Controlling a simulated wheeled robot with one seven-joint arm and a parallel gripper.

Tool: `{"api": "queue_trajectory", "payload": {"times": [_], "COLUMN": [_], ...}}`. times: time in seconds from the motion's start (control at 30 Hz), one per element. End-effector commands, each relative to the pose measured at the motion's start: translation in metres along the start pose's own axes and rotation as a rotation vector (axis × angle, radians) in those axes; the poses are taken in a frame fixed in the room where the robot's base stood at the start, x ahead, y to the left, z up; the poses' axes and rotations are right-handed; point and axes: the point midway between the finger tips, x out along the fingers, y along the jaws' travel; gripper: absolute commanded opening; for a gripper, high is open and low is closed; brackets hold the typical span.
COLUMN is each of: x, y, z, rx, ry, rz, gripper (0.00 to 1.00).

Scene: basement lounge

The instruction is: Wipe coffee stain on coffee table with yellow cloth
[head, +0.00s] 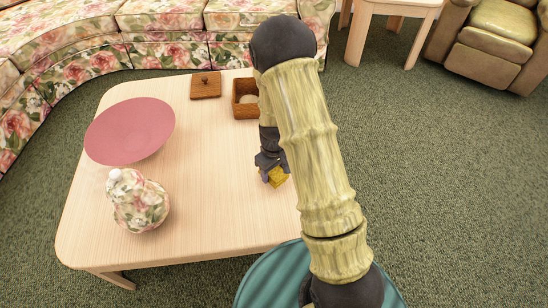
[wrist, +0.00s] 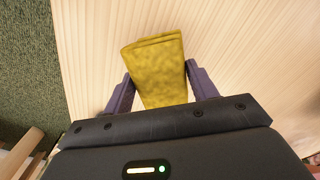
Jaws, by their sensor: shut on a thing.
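A folded yellow cloth (wrist: 158,70) is between the fingers of my gripper (wrist: 158,88) in the wrist view. My gripper is shut on it. In the head view the cloth (head: 277,177) shows below my gripper (head: 272,170), at the right side of the light wood coffee table (head: 215,190). I cannot tell whether the cloth touches the tabletop. No coffee stain can be made out in either view; my arm hides part of the table's right side.
On the table are a pink bowl (head: 130,130), a floral jar (head: 138,203), an open wooden box (head: 245,110) and a wooden lid (head: 206,86). A floral sofa (head: 165,50) curves behind. A side table (head: 385,15) and an armchair (head: 485,45) stand at the back right. The table's front middle is clear.

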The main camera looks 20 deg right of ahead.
Motion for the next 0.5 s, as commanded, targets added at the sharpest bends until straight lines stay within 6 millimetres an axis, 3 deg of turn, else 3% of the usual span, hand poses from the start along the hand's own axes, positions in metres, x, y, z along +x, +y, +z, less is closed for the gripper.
{"api": "queue_trajectory", "payload": {"times": [0.1, 0.5], "x": [-0.016, -0.048], "y": [-0.001, 0.000], "z": [-0.001, 0.000], "rx": [-0.005, 0.000], "ry": [0.001, 0.001], "rz": [0.000, 0.001], "gripper": [0.36, 0.36]}}
